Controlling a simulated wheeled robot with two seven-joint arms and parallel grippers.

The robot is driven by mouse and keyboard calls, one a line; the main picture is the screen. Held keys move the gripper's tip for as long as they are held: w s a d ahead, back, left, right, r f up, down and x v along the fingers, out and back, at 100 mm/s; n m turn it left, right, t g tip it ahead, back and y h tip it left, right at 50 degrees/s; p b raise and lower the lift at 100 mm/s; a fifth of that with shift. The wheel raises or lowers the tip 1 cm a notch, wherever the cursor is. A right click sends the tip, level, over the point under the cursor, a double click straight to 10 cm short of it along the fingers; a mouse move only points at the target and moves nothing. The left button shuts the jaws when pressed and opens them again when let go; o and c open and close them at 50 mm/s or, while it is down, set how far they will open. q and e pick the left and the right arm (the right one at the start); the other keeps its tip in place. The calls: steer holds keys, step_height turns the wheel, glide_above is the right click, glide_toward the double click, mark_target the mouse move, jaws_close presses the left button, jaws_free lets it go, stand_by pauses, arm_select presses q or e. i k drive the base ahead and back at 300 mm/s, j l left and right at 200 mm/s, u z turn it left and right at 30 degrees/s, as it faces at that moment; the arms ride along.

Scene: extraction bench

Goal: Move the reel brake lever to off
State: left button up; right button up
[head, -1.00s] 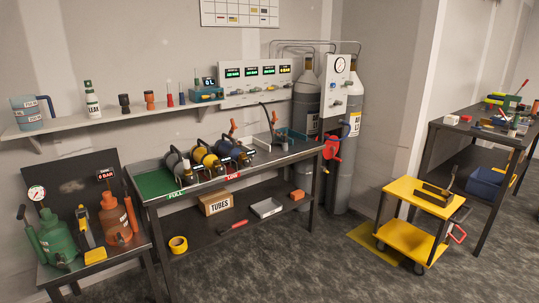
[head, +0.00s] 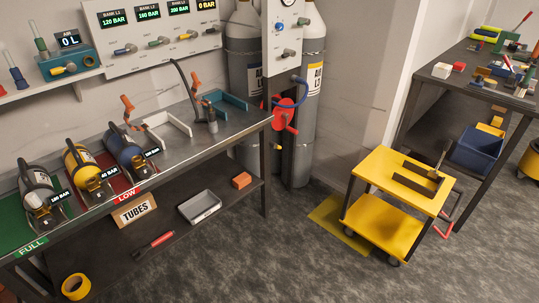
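A red hose reel (head: 287,112) with a blue hose is mounted at the right end of the bench, in front of the grey gas cylinders. A red handle-like part (head: 291,129) sticks out at its lower right side. I cannot tell which part is the brake lever or how it is set, as the reel is small in the view. Neither of my grippers is in the head view.
The bench (head: 190,150) carries several small cylinders, a white tray and a blue tray. A yellow trolley (head: 403,180) stands right of the reel, with a yellow floor mat (head: 340,217) beside it. The grey floor in front is clear.

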mark_target(272, 144)
steer(key=i+l, duration=0.25)
steer(key=i+u, duration=0.1)
steer(key=u, duration=0.25)
steer(key=l+u, duration=0.15)
steer(key=u, duration=0.2)
steer(key=i+l+u, duration=0.1)
steer(key=u, duration=0.25)
steer(key=i+l+u, duration=0.25)
steer(key=l+u, duration=0.2)
steer(key=l, duration=0.75)
steer(key=l+u, duration=0.45)
steer(key=l, duration=1.6)
steer(key=i, duration=0.05)
